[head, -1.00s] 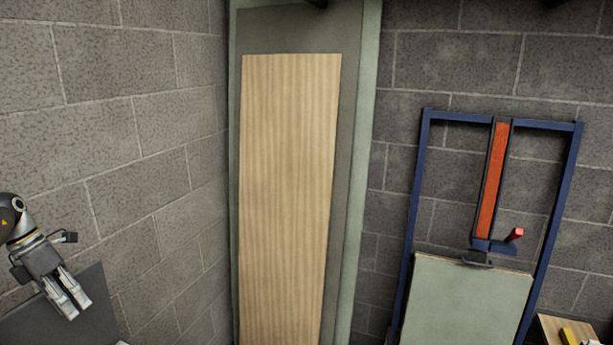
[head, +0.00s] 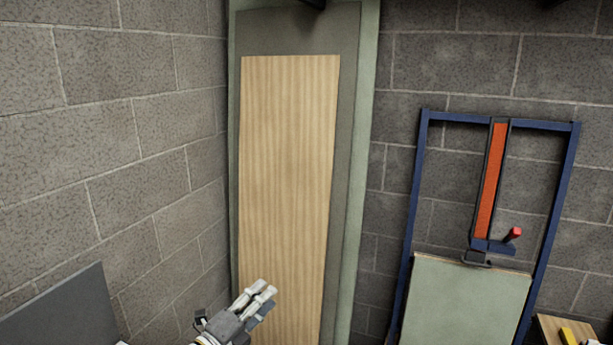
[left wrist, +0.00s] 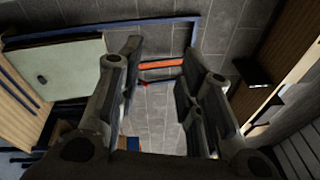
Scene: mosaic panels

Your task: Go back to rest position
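My left gripper (head: 257,294) is at the bottom of the head view, in front of the lower part of a tall wood-grain panel (head: 287,170). Its pale fingers point up and to the right. In the left wrist view, the two dark fingers of my left gripper (left wrist: 160,48) stand apart with nothing between them, so it is open and empty. My right gripper is in neither view.
A blue frame (head: 570,190) with a red vertical strip and a pale green board (head: 465,305) stands at the right. A dark grey panel (head: 65,310) is at the lower left. A wooden surface (head: 550,328) with a yellow item is at the bottom right.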

